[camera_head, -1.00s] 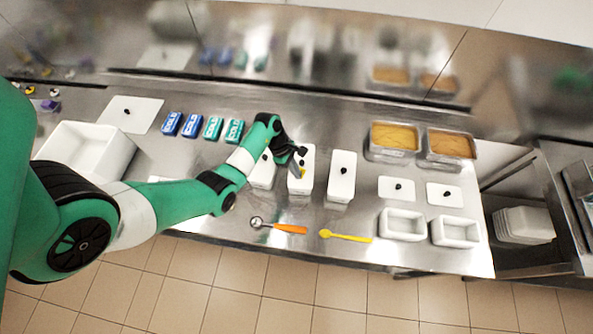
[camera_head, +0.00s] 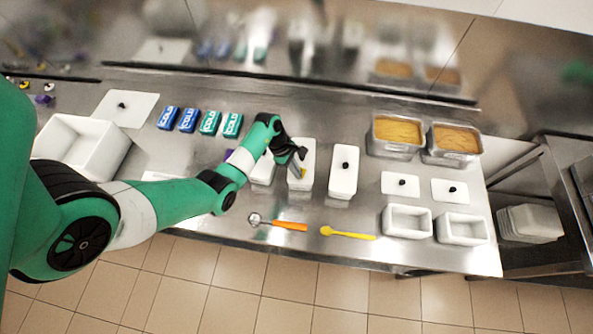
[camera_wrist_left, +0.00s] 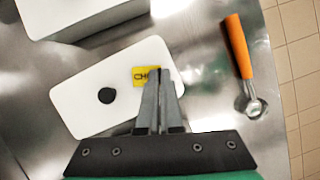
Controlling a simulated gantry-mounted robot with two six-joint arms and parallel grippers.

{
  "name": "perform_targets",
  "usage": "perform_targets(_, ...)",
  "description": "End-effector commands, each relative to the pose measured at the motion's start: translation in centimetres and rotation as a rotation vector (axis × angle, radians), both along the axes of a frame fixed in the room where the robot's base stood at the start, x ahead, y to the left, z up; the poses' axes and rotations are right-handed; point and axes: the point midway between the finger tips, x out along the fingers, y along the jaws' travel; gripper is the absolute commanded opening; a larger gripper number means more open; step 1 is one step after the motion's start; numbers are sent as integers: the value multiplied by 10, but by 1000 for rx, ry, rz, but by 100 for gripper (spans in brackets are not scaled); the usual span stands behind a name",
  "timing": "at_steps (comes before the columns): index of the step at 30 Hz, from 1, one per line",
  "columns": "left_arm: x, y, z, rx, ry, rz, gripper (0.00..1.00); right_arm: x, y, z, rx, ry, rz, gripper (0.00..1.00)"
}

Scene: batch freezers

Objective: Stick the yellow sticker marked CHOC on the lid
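The yellow sticker (camera_wrist_left: 140,76) shows the letters "CHO" in the left wrist view; the rest of it is behind my fingertips. My left gripper (camera_wrist_left: 161,74) has its fingers together on the sticker. The sticker is over a white lid (camera_wrist_left: 75,100) with a black knob (camera_wrist_left: 106,95), off to one side of the knob. I cannot tell whether it touches the lid. In the head view, my left gripper (camera_head: 299,168) is over the middle white tub (camera_head: 308,155), with a bit of yellow at its tips. My right gripper is not in view.
Another lidded tub (camera_head: 343,180) stands close on the right. An orange-handled scoop (camera_head: 288,226) and a yellow spatula (camera_head: 347,234) lie in front. Blue and green COLD packs (camera_head: 188,121) are behind on the left. Two filled pans (camera_head: 397,150) stand back right.

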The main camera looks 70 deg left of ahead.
Motion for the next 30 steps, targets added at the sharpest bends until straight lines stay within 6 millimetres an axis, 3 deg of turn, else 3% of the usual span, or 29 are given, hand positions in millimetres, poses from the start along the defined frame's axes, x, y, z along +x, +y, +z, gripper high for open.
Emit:
perform_targets(25, 0, 0, -6, 0, 0, 0, 0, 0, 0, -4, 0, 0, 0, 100)
perform_targets(30, 0, 0, -6, 0, 0, 0, 31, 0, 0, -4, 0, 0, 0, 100)
